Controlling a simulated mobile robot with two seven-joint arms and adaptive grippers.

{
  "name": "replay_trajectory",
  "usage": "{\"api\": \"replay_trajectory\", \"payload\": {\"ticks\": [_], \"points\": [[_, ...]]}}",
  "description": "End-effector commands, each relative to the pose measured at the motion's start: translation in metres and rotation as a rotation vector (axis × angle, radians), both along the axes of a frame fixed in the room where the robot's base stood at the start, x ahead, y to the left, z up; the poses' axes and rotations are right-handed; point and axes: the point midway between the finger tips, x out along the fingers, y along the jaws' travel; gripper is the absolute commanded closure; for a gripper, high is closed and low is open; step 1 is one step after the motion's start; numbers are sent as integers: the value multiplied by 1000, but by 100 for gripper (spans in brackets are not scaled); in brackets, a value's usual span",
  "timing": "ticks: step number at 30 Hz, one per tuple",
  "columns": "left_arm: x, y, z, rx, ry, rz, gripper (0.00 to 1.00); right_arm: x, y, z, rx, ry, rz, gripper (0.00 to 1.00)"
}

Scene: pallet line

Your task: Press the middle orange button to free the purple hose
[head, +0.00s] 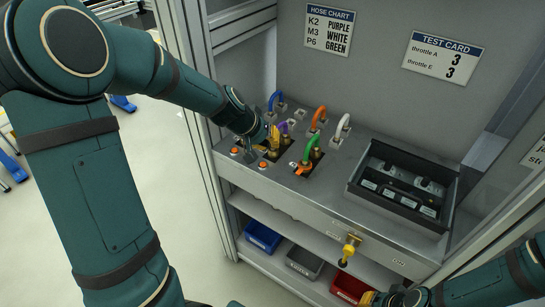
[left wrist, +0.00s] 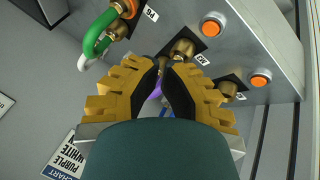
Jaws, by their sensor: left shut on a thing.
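The purple hose (head: 283,127) shows beside my left gripper (head: 273,139) on the grey panel, mostly hidden by it. In the left wrist view, my left gripper (left wrist: 172,73) is shut with a bit of purple hose (left wrist: 155,92) between its fingers, close to a brass fitting (left wrist: 183,47). The middle orange button (head: 262,165) is just in front of that gripper; it also shows in the left wrist view (left wrist: 211,28), uncovered. Another orange button (head: 234,150) is to its left. My right gripper (head: 388,298) is at the bottom edge, partly cut off; its jaws are unclear.
A green hose (head: 309,147) loops up right of the left gripper. Blue (head: 275,99), orange (head: 318,117) and white (head: 342,127) hoses stand behind. A black tray (head: 449,212) sits on the right. A yellow-handled valve (head: 349,247) juts from the front. Bins stand on the shelf below.

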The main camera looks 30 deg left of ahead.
Motion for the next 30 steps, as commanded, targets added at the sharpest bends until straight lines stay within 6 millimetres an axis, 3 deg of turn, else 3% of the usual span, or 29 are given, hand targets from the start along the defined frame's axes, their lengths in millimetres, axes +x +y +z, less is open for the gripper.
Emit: {"api": "replay_trajectory", "payload": {"ticks": [3, 9, 22, 30], "points": [[2, 10, 20, -5, -28, 6, 100, 0, 0, 2, 0, 1, 0, 100], [3, 14, 30, -11, -40, 8, 100, -1, 0, 3, 0, 1, 0, 100], [3, 13, 25, -10, -39, 8, 100, -1, 0, -1, 0, 1, 0, 100], [3, 13, 0, -10, -38, 7, 100, -1, 0, -20, 0, 2, 4, 100]]}}
